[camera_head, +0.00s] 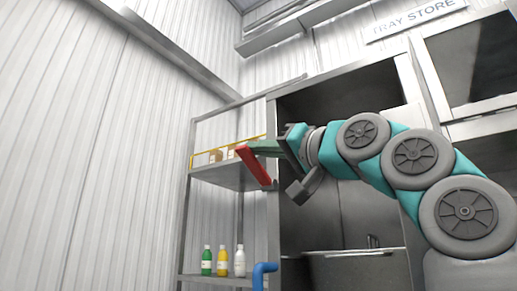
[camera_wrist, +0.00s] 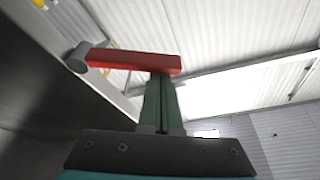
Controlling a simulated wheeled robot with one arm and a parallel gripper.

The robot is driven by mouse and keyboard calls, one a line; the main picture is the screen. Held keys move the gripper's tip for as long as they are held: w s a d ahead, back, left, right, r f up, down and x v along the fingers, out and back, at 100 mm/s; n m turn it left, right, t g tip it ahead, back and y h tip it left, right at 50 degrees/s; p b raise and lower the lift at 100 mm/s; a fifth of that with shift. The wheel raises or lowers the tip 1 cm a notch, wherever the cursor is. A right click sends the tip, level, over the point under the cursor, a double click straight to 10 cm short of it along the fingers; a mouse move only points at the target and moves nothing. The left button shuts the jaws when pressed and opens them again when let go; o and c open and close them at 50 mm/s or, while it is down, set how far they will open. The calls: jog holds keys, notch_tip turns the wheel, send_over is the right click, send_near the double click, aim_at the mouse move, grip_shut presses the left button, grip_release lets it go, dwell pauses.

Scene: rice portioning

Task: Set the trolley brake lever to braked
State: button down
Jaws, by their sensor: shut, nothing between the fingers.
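A red bar, which looks like the brake lever (camera_head: 257,168), slants down to the right in the head view, in front of the shelf rack. In the wrist view the red lever (camera_wrist: 135,61) lies crosswise just beyond my fingertips, with a grey round end piece at its left. My gripper (camera_head: 252,148) reaches in from the right with its green fingers at the lever's upper end. In the wrist view my gripper (camera_wrist: 161,80) is shut, its tips against or very close to the lever; contact cannot be told. The trolley's body is not clearly visible, nor are any brake markings.
A metal shelf rack (camera_head: 231,183) holds small brown items above and several bottles (camera_head: 222,262) below. A blue bent tube (camera_head: 263,268) rises at the bottom. A dark steel cabinet (camera_head: 345,215) stands behind my arm. The left side, before the white wall (camera_head: 90,150), looks open.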

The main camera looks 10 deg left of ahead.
aim_at(254, 164)
jog(key=shift+s+a+f+n+g+b, duration=0.15)
jog(key=shift+f+n+g+b, duration=0.25)
jog(key=shift+n, duration=0.3)
jog(key=shift+s+f+n+y, duration=0.25)
jog(key=shift+f+n+y, duration=0.25)
jog(key=shift+n, duration=0.4)
jog(key=f+n, duration=0.1)
jog(key=n+g+b, duration=0.1)
jog(key=shift+s+a+f+n, duration=0.1)
jog(key=shift+s+f+n, duration=0.05)
jog(key=shift+f+n, duration=0.2)
jog(key=shift+s+f+b, duration=0.15)
jog(key=shift+f+b, duration=0.3)
jog(key=shift+b, duration=0.1)
jog(key=shift+f+g+y, duration=0.25)
jog(key=shift+g+y, duration=0.05)
jog(key=shift+g, duration=0.1)
